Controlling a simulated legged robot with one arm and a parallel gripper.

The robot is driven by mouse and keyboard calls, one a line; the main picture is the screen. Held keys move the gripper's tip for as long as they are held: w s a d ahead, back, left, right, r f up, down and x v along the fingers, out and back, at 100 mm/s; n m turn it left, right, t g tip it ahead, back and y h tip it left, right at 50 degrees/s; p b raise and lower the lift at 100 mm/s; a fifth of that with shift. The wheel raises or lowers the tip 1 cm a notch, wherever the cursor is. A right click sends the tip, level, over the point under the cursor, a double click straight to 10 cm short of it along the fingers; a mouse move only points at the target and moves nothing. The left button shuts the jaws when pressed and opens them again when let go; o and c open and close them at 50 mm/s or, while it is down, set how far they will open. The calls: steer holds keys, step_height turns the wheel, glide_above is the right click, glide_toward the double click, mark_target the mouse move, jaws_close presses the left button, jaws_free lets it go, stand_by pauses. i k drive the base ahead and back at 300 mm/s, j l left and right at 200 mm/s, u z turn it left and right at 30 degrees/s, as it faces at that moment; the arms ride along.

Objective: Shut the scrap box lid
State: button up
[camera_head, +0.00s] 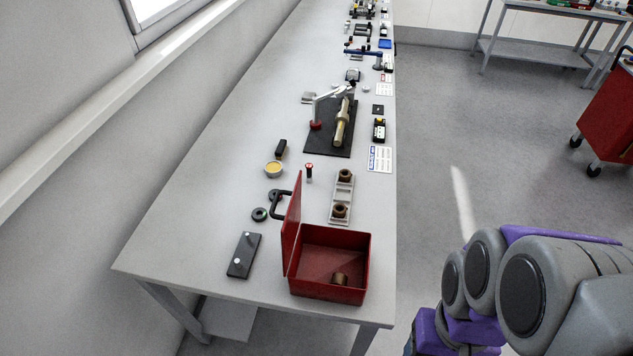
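The red scrap box (326,293) stands near the close end of the long grey workbench. Its lid (292,228) is open and stands roughly upright on the box's left side, with a dark handle (281,204) on its outer face. One small brown ring-like part (340,279) lies on the box floor. My arm is folded at the lower right, beside the bench and apart from the box. My gripper itself cannot be made out in this view.
The workbench (200,180) runs away along the left wall. A black plate (243,255) lies left of the box, and a grey tray (334,212) with two brown bushings lies behind it. Open floor (440,150) is right of the bench. A red cart (607,115) stands far right.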

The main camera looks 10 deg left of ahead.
mark_target(291, 220)
steer(key=j, duration=0.45)
steer(key=k+j, duration=0.15)
steer(key=j, duration=0.8)
steer(key=k, duration=0.05)
